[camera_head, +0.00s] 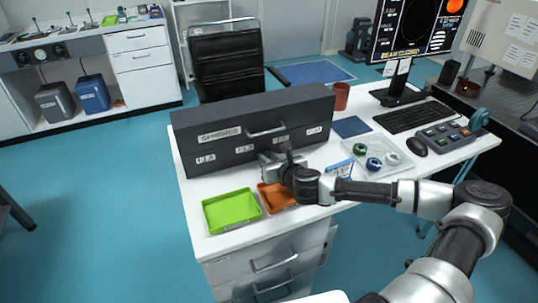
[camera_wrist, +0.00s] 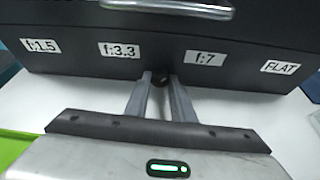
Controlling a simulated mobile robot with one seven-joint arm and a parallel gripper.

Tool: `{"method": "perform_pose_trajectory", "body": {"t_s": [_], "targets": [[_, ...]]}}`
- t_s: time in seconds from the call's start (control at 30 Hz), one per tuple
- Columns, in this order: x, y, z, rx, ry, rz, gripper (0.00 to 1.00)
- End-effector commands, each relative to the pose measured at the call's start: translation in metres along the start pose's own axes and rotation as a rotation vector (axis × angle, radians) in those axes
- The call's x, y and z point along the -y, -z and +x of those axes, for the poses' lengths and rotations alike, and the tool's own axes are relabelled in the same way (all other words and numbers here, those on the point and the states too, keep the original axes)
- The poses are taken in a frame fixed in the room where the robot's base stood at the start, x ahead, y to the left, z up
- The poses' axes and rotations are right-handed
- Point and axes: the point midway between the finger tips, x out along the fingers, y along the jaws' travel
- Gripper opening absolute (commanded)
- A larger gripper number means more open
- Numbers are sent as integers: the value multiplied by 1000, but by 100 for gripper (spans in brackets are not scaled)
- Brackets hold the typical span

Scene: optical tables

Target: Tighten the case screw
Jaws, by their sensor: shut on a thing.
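The dark case (camera_head: 300,110), labelled SPHERES, stands on the white desk (camera_head: 205,186). In the wrist view the case front (camera_wrist: 235,40) carries the labels f:1.5, f:3.3, f:7 and FLAT below a metal handle. A small black screw (camera_wrist: 161,81) sits low on this front, between the f:3.3 and f:7 labels. My gripper (camera_wrist: 160,88) is shut on the screw, with one finger on each side. In the head view my gripper (camera_head: 268,158) reaches the lower front of the case, and my wrist hides the screw.
A green tray (camera_head: 230,211) and an orange tray (camera_head: 273,198) lie in front of the case. A clear tray (camera_head: 398,169) with ringed optics is right of my wrist. A red mug (camera_head: 341,96), keyboard (camera_head: 414,116) and mouse (camera_head: 416,146) stand farther right.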

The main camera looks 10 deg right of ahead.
Motion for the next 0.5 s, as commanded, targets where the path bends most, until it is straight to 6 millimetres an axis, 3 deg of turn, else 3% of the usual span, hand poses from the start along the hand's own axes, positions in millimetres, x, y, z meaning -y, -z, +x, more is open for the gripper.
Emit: {"method": "perform_pose_trajectory", "body": {"t_s": [0.5], "targets": [[-4, 0, 0, 0, 130, -317, 0]]}}
